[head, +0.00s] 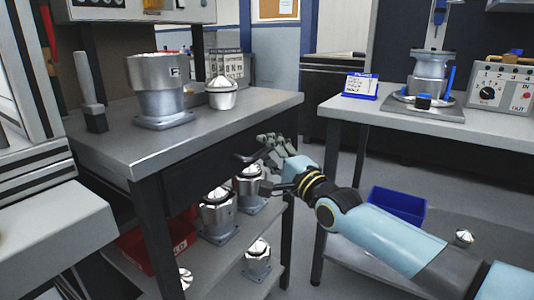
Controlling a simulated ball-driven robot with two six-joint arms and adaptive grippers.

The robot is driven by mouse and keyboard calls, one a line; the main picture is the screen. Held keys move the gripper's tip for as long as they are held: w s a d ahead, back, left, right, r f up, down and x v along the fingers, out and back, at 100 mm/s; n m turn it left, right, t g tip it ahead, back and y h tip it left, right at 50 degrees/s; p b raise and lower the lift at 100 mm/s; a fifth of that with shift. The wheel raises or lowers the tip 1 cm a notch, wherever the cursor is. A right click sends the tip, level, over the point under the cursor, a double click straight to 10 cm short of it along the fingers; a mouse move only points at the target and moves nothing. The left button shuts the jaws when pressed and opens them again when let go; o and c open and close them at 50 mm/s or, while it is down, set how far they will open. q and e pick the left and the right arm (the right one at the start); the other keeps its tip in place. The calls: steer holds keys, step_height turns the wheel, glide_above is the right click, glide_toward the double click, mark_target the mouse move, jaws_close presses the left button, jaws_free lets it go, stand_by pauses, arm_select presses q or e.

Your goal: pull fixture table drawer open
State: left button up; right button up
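The fixture table (125,150) stands at the left with a grey top and dark legs. Its dark drawer front (195,178) sits under the top edge and looks flush with the frame. My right gripper (252,172) reaches in from the right, at the right part of the drawer front. Its dark fingers are spread, one above the other, with nothing seen between them. I cannot tell whether they touch the drawer, and a handle cannot be made out. My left gripper is not in view.
A large housing (158,92) and a smaller domed part (222,94) stand on the table. The lower shelf holds several housings (217,216) and a red bin (150,250). Another bench (400,108) stands at the right, with a blue bin (398,205) below. Floor shows between the tables.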

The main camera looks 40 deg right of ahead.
steer(key=shift+w+r, duration=0.1)
steer(key=shift+w, duration=0.35)
steer(key=shift+c, duration=0.4)
jaws_close()
